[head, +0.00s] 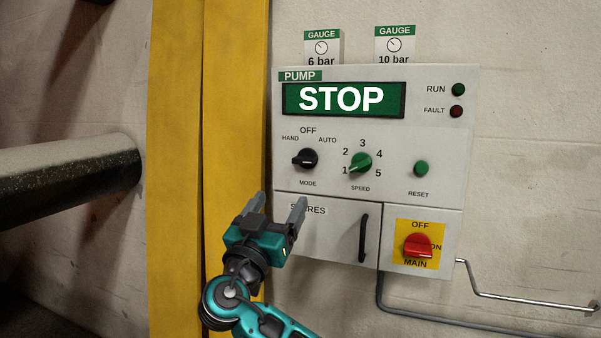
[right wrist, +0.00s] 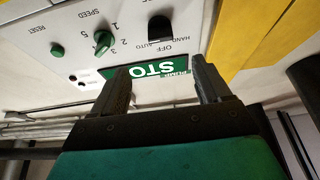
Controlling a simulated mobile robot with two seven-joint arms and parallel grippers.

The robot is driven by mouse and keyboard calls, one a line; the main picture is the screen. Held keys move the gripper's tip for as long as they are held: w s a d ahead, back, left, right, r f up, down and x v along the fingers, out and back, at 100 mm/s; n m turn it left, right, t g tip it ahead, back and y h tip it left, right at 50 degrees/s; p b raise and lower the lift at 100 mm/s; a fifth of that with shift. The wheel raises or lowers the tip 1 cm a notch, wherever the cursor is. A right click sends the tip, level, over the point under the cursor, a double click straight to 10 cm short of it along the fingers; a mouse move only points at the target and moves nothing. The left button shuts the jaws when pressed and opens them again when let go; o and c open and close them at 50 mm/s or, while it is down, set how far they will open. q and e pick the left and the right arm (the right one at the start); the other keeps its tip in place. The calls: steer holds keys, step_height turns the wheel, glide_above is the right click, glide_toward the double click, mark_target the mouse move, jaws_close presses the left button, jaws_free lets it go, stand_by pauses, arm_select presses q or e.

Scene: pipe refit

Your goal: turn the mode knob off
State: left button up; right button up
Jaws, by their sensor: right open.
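The black mode knob (head: 306,158) is on the pump panel (head: 455,180), below the marks HAND, OFF and AUTO. Its handle lies roughly sideways, with its light-marked end to the left, on the HAND side and away from OFF. My right gripper (head: 279,202) is open and empty, below and left of the knob and apart from it, in front of the panel's lower left part. In the right wrist view the knob (right wrist: 160,28) shows beyond the open fingers (right wrist: 161,75), with the panel upside down. My left gripper is not in view.
The green speed knob (head: 361,162) sits close right of the mode knob. The display (head: 344,99) reads STOP. Below are the spares door (head: 335,225) with a black handle and the red main switch (head: 418,245). A yellow post (head: 235,90) stands at the left.

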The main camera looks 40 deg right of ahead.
mark_target(305, 160)
steer(key=shift+p+x, duration=1.4)
steer(key=shift+x, duration=4.95)
steer(key=shift+f, duration=0.1)
steer(key=shift+c, duration=0.4)
steer(key=c, duration=1)
steer(key=shift+o, duration=0.2)
